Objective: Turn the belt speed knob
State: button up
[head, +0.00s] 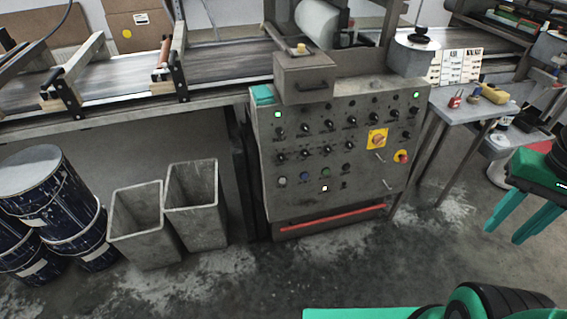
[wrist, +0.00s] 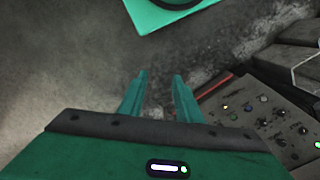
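The grey control panel (head: 268,190) stands below the conveyor in the middle of the head view. It carries rows of small black knobs (head: 329,125), a yellow plate with a rotary switch (head: 377,139) and a red knob on yellow (head: 402,156). I cannot tell which knob sets belt speed. My gripper (head: 538,210) is at the right edge of the head view, apart from the panel. In the wrist view my gripper (wrist: 156,80) has its two green fingers apart with nothing between them. Part of the panel (wrist: 240,98) shows at right there.
Two grey bins (head: 194,205) and dark blue drums (head: 45,210) stand left of the panel. A small side table (head: 470,112) with tools stands right of it. The conveyor belt (head: 110,80) runs behind. The floor (head: 240,275) in front of the panel is clear.

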jog(key=shift+o, duration=1.2)
jog(key=shift+s+r, duration=0.15)
jog(key=shift+s, duration=0.15)
jog(key=w+f+n+t+h, duration=0.1)
jog(key=w+f+n+t, duration=0.15)
jog(key=w, duration=0.85)
jog(key=w+f+n+t+h, duration=0.15)
jog(key=w+f, duration=0.25)
jog(key=w, duration=0.6)
jog(key=w+a+f+n+t, duration=0.1)
jog(key=w+a+f, duration=0.2)
jog(key=w, duration=0.2)
jog(key=w+a+f+n+t+y, duration=0.1)
jog(key=w+a+f+t, duration=0.15)
jog(key=w, duration=0.35)
jog(key=w+a+f+n+t, duration=0.1)
jog(key=w+a+f, duration=0.2)
jog(key=w+a, duration=0.15)
jog(key=n+t+y, duration=0.2)
jog(key=t+y, duration=0.4)
send_near(282, 160)
jog(key=w+d, duration=0.2)
jog(key=d, duration=0.3)
jog(key=s+a+f+m+t, duration=0.2)
jog(key=s+a+t, duration=0.1)
jog(key=s+a, duration=0.15)
jog(key=shift+y, duration=0.25)
jog(key=x, duration=1)
jog(key=shift+f, duration=0.2)
